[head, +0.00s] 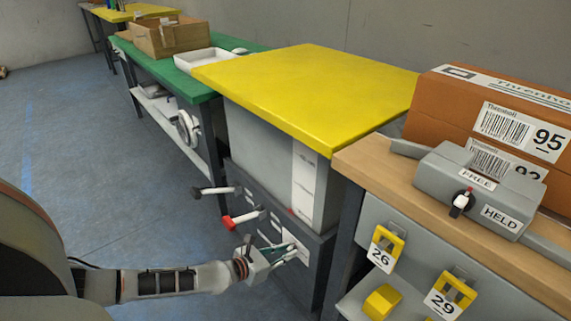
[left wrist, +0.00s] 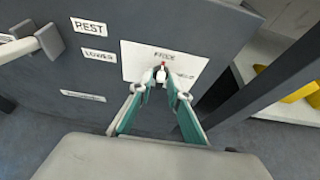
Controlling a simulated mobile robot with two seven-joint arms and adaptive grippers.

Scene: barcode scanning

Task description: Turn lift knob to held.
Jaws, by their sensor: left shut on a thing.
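In the head view the gripper hides the knob. My right gripper is not in view.
Two levers, one black-and-white (head: 215,191) and one with a red grip (head: 240,218), stick out left of the plate. At right, a wooden bench (head: 400,190) carries a grey box (head: 450,178) with another knob, marked FREE and HELD.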

